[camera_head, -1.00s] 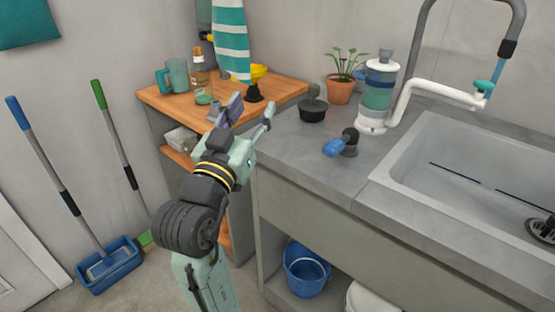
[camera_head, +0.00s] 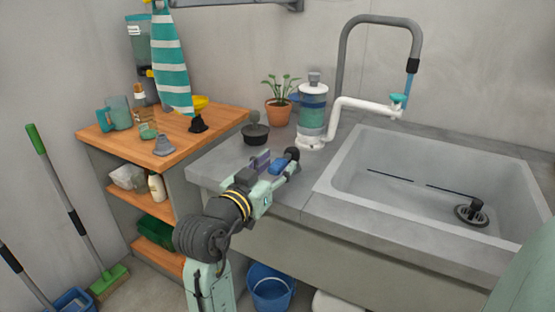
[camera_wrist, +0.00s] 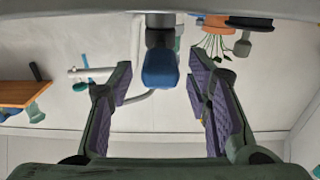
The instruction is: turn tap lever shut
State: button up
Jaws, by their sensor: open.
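A lever with a blue handle (camera_head: 277,166) and a dark round body (camera_head: 292,154) stands on the grey counter left of the sink. My gripper (camera_head: 275,172) is open at this lever, one finger on each side of the blue handle. In the wrist view the blue handle (camera_wrist: 160,70) shows between the spread fingers (camera_wrist: 160,92), with no clear contact. Its lower part is hidden by my gripper in the head view. A teal handle (camera_head: 398,99) sits on the end of the white pipe over the sink; it looks roughly level.
A white and teal canister (camera_head: 312,118), a dark-based stopper-like object (camera_head: 255,132) and a potted plant (camera_head: 278,112) stand behind my gripper. The sink (camera_head: 345,180) is to the right, a wooden shelf (camera_head: 180,150) to the left. The front counter strip is mostly clear.

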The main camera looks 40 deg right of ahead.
jog(key=shift+x, duration=0.75)
jog(key=shift+c, duration=0.4)
grip_shut()
